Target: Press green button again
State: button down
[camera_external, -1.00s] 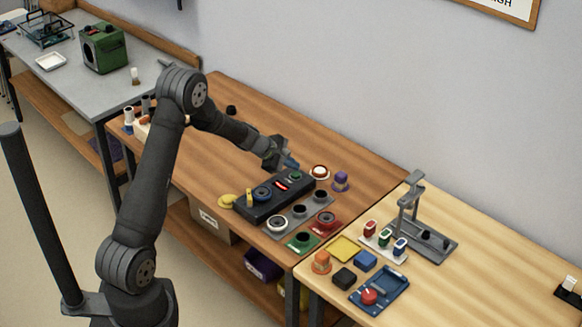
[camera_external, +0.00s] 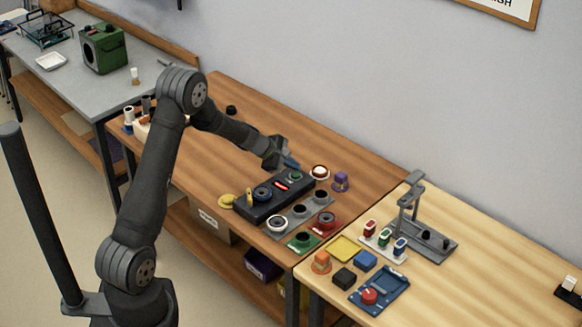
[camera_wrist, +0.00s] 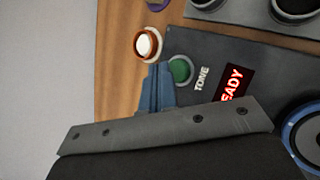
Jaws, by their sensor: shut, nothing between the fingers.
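The green button (camera_wrist: 180,70) sits on a dark control box (camera_wrist: 215,55), beside the word "TONE" and a lit red display (camera_wrist: 234,82) whose visible letters read "EADY". The same box (camera_external: 252,214) and green button (camera_external: 296,175) show in the external view. My gripper (camera_wrist: 158,72) has blue fingers, shut and empty, just beside the green button in the wrist view. In the external view my gripper (camera_external: 291,162) is at the button's far end of the box. I cannot tell whether the fingertips touch the box.
A white button with an orange-brown rim (camera_wrist: 147,44) stands on the wooden table close to my fingers. A purple knob (camera_external: 341,180) is nearby. A grey plate with dark round sockets (camera_external: 300,209) lies alongside the box. A blue-rimmed dial (camera_wrist: 302,135) is on the box.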

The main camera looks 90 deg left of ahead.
aim_at(292, 175)
jog(key=shift+f, duration=0.15)
dwell(0.4)
jog(key=shift+f, duration=0.3)
jog(key=shift+f, duration=0.5)
dwell(0.6)
dwell(0.4)
jog(key=shift+r, duration=0.95)
jog(key=shift+r, duration=2.5)
